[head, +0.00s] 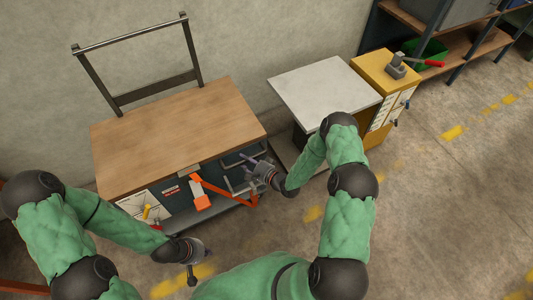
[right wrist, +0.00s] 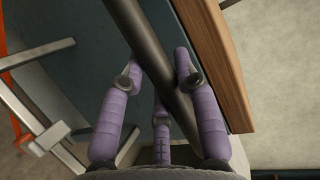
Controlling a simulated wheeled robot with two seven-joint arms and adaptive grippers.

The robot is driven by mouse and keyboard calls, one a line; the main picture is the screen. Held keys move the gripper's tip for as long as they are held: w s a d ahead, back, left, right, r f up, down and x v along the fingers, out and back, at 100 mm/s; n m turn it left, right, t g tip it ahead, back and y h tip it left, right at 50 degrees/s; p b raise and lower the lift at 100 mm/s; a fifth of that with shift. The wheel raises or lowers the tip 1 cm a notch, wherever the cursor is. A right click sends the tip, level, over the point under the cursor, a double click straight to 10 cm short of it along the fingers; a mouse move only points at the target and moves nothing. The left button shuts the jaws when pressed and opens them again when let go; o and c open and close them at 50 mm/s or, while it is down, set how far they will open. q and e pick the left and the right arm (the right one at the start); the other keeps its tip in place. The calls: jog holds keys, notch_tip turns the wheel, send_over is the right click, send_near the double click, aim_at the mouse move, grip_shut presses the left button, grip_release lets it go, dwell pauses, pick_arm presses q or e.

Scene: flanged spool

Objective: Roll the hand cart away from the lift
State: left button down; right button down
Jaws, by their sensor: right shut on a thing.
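The hand cart (head: 175,135) appears to be the unit with a wooden top and a tall dark frame at its back, at left in the head view. Its wooden edge (right wrist: 222,60) shows at right in the right wrist view. My right gripper (head: 262,172) is at the cart's right front side, below the top. In the right wrist view its purple fingers (right wrist: 160,95) are shut around a dark round bar (right wrist: 150,55) beside that edge. My left gripper (head: 192,268) hangs in front of the cart, apart from it; its fingers are too small to read. The lift seems to be the white-topped table (head: 325,92) to the right.
A yellow cabinet (head: 385,75) with a red-handled lever stands beside the white-topped table. An orange bent part (head: 225,188) is at the cart's front. A shelf with a green bin (head: 430,52) is at upper right. The floor at right and front is clear.

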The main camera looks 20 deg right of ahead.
jog(key=s+a, duration=0.1)
jog(key=a, duration=1.8)
jog(key=shift+s+a, duration=0.4)
jog(key=shift+f, duration=0.1)
jog(key=c, duration=1.2)
grip_release()
jog(key=o, duration=0.3)
jog(key=shift+w+a, duration=0.1)
jog(key=shift+a, duration=0.1)
jog(key=shift+d, duration=0.2)
jog(key=v, duration=1.2)
jog(key=shift+a, duration=0.1)
